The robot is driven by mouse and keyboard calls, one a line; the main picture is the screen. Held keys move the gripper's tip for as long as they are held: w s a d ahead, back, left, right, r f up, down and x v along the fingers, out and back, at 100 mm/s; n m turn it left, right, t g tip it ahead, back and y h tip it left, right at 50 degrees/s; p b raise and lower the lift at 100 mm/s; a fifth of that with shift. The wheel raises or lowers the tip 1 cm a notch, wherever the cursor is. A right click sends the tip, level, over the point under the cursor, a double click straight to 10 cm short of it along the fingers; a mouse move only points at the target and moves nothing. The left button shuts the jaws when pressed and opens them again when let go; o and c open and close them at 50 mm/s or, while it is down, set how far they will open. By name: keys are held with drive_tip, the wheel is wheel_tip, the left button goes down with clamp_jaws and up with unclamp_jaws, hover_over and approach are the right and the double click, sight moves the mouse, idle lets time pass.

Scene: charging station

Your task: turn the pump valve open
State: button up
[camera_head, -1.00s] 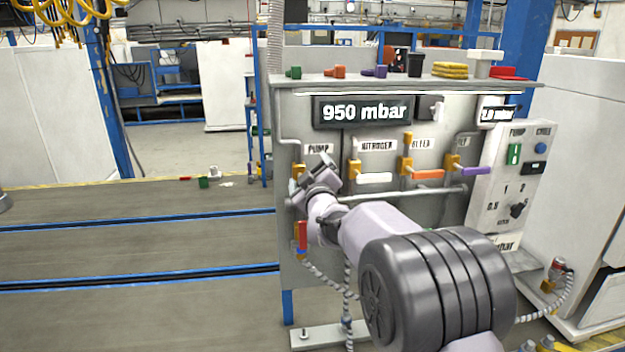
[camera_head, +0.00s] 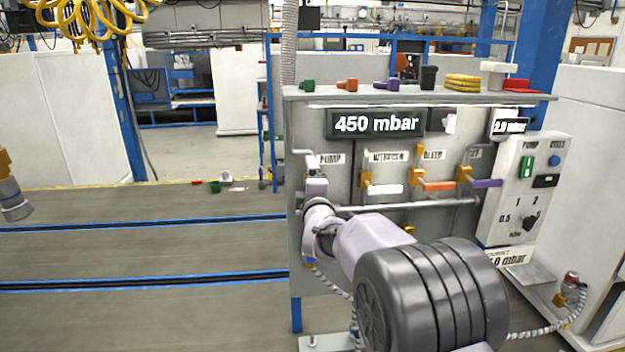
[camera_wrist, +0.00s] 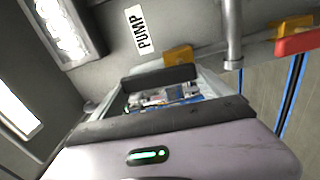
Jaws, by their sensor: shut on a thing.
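The pump valve's orange body (camera_wrist: 178,55) shows in the wrist view beside the PUMP label (camera_wrist: 142,29), just past my fingers. My gripper (camera_wrist: 160,97) is shut on the pump valve, with its dark finger pads at the valve body. The valve's handle is hidden between and behind the fingers, so its angle cannot be told. In the head view my gripper (camera_head: 316,184) is against the panel below the PUMP label (camera_head: 331,159) and covers the valve. The large display (camera_head: 376,124) reads 450 mbar.
To the right are the nitrogen valve (camera_head: 384,188) with a white handle, the bleed valve (camera_head: 437,186) with an orange handle and a purple-handled valve (camera_head: 487,183). A horizontal pipe (camera_head: 420,204) runs below them. A red handle (camera_wrist: 300,42) shows in the wrist view.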

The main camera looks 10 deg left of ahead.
drive_tip(key=shift+a+n, duration=0.15)
drive_tip(key=shift+n, duration=0.25)
drive_tip(key=o, duration=1.8)
drive_tip(key=shift+o, duration=0.2)
drive_tip(key=v, duration=1.7)
drive_tip(key=shift+s+p, duration=0.3)
drive_tip(key=s+d+f+m+g+h+b, duration=0.15)
drive_tip(key=s+d+m+g, duration=0.25)
drive_tip(key=s+d+m, duration=0.4)
drive_tip(key=s+d+f+m+g+h+b, duration=0.1)
drive_tip(key=s+d+f+m+g, duration=0.2)
drive_tip(key=s+d+m, duration=0.55)
drive_tip(key=s+d+f+m+g, duration=0.1)
drive_tip(key=s+f+m+g, duration=0.1)
drive_tip(key=s, duration=0.6)
drive_tip(key=s+d+f+m+g, duration=0.1)
drive_tip(key=s+f+m+g, duration=0.1)
drive_tip(key=s+f+m, duration=0.2)
drive_tip(key=s+m, duration=0.3)
drive_tip(key=s, duration=0.1)
drive_tip(key=shift+g+b, duration=0.3)
